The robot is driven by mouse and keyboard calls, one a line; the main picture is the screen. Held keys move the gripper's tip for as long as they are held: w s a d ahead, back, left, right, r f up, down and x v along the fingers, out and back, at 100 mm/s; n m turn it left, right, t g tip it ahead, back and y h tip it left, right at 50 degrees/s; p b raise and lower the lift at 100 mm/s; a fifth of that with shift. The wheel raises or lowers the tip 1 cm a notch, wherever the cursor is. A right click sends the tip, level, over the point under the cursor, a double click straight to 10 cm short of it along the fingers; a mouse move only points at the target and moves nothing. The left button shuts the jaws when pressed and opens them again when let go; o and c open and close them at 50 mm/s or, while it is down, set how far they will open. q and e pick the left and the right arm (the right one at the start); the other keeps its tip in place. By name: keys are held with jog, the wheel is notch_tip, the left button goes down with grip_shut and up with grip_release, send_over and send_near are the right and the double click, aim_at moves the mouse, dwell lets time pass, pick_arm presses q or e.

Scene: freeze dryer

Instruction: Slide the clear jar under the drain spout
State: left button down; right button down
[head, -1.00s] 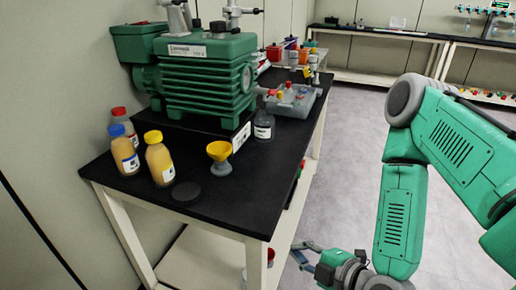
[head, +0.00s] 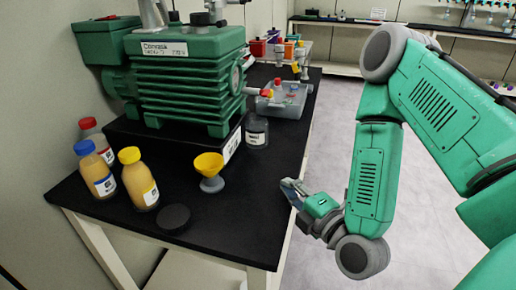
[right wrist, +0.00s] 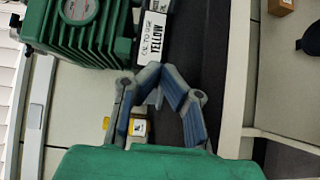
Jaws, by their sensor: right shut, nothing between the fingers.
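The clear jar (head: 256,133) with a white label stands upright on the black bench top, to the right of the green pump (head: 188,82). A red-tipped spout (head: 256,91) sticks out of the pump's right side above the jar. I cannot tell whether the jar is directly below it. My right gripper (head: 287,186) is shut and empty at the bench's right edge, nearer to me than the jar and apart from it. Its fingers (right wrist: 158,78) also show in the right wrist view, where I cannot make out the jar. My left gripper is not in view.
A yellow funnel (head: 209,170), a black disc (head: 173,218) and several capped bottles (head: 138,180) stand at the front left. A grey tray (head: 284,100) with coloured items lies behind the jar. The bench top (head: 250,195) between funnel and gripper is clear.

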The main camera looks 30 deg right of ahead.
jog(key=shift+w+a+r+b, duration=0.25)
jog(key=shift+w+a+b, duration=0.05)
jog(key=shift+w+b, duration=0.2)
jog(key=w+b, duration=0.4)
jog(key=shift+r, duration=0.1)
jog(key=b, duration=0.2)
send_near(259, 138)
jog(key=w+a, duration=0.1)
jog(key=w, duration=0.1)
jog(key=w+a, duration=0.3)
jog(key=w, duration=0.1)
jog(key=shift+a, duration=0.25)
jog(key=shift+w+d+b, duration=0.35)
jog(key=shift+w+d, duration=0.7)
jog(key=shift+d, duration=0.05)
jog(key=shift+w+d, duration=0.2)
jog(key=shift+d, duration=0.3)
jog(key=shift+a, duration=0.1)
jog(key=shift+w, duration=0.15)
jog(key=shift+w+d+p, duration=0.35)
jog(key=shift+w+d, duration=0.4)
jog(key=shift+d, duration=0.1)
